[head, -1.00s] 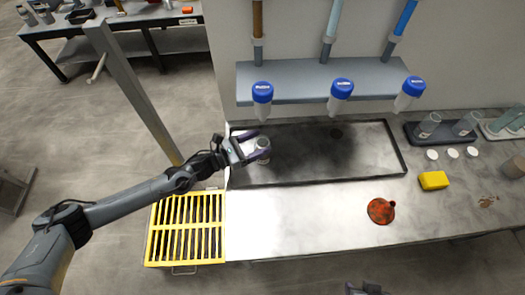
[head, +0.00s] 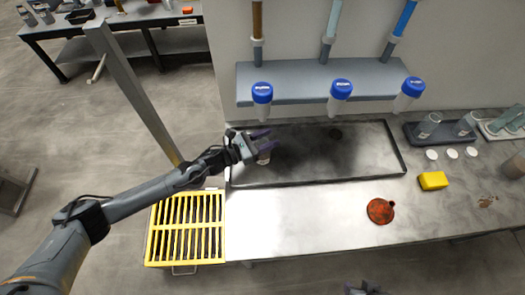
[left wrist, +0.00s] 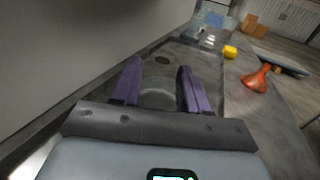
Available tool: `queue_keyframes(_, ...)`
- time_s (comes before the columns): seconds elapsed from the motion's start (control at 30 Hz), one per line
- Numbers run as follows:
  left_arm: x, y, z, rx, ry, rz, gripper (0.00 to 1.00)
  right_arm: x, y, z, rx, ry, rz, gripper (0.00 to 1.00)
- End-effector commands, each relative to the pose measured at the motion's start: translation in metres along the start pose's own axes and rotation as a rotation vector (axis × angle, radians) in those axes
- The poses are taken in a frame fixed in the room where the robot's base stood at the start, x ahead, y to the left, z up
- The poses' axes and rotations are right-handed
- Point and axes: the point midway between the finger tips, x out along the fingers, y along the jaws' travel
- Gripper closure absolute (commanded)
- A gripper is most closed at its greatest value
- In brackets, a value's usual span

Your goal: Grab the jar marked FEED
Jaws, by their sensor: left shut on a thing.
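A small pale jar (head: 264,157) is at the left end of the dark shallow tray (head: 320,183) on the bench. My left gripper (head: 263,143) is shut on this jar, with its purple fingers on either side. In the left wrist view the jar's pale round shape (left wrist: 158,98) shows between the two fingers. No label is readable on it, and I cannot tell whether it touches the tray. Part of my right gripper (head: 366,288) shows at the bottom edge; its fingers are not clear.
Three blue-capped containers (head: 341,88) hang over the tray from the grey shelf (head: 310,82). A yellow block (head: 433,180) and a red funnel-like object (head: 381,211) lie on the bench at right. A yellow grating (head: 187,228) is at the left. The front middle of the bench is clear.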

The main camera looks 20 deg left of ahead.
Motion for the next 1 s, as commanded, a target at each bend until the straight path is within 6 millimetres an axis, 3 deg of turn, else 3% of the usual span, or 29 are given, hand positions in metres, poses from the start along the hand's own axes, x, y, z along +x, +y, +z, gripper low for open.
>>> queue_keyframes(0.57,0.0,0.0,0.003,0.001,-0.002,0.0,1.0,0.0,0.001,0.001,-0.006,-0.002,0.005,0.57)
queue_keyframes(1.0,0.0,0.001,0.027,0.003,-0.003,0.0,1.0,-0.001,0.002,0.0,-0.009,-0.002,0.007,0.57)
